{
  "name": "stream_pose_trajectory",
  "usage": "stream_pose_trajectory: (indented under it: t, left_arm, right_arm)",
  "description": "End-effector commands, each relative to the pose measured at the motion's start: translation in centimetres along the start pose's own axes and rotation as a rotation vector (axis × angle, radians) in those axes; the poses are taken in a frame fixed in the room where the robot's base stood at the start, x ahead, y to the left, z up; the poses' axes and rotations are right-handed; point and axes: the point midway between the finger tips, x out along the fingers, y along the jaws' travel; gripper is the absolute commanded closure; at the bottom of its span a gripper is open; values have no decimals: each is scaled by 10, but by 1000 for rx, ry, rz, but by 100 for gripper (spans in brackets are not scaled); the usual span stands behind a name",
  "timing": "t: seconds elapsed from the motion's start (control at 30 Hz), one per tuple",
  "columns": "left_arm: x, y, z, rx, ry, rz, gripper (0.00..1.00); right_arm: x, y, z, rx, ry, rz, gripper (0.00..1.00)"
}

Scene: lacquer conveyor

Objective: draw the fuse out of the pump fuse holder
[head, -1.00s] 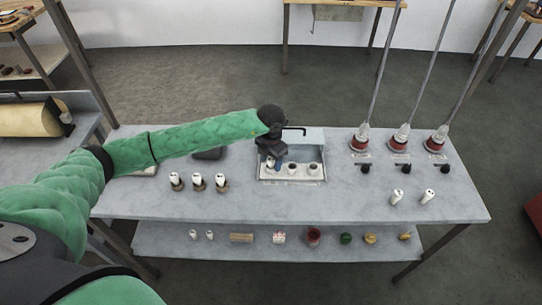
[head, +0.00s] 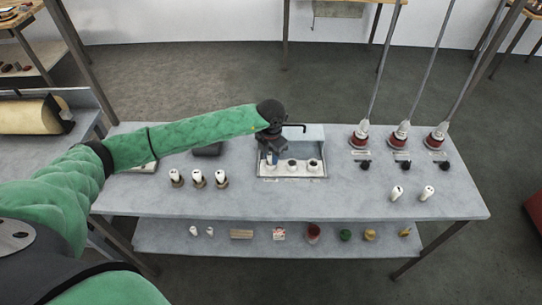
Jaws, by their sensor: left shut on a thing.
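An open grey fuse box (head: 312,135) stands at the back middle of the table. It holds a row of white round fuse holders. The middle holder (head: 292,166) and the right holder (head: 313,165) show clearly. My left gripper (head: 271,157) is over the leftmost position, pointing down, shut on a fuse that it mostly hides. The leftmost holder is largely covered by the gripper, so I cannot tell whether the fuse is clear of it. No readable label marks the pump holder. My right gripper is not in view.
White fuses in dark stands (head: 198,178) are at the left. Two loose white fuses (head: 427,193) lie at the right. Red-based insulators with rods (head: 399,138) and black knobs (head: 402,167) stand behind them. A lower shelf (head: 270,246) bears small items. The table's front middle is clear.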

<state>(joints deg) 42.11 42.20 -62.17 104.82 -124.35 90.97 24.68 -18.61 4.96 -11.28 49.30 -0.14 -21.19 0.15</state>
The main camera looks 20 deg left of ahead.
Motion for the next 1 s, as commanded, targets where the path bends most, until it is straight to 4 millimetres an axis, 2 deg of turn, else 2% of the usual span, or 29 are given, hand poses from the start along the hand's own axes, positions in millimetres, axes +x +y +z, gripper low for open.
stream_pose_trajectory:
  t: [1.0]
  left_arm:
    - [-34,0,0,-1,0,0,100]
  right_arm:
    - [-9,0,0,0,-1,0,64]
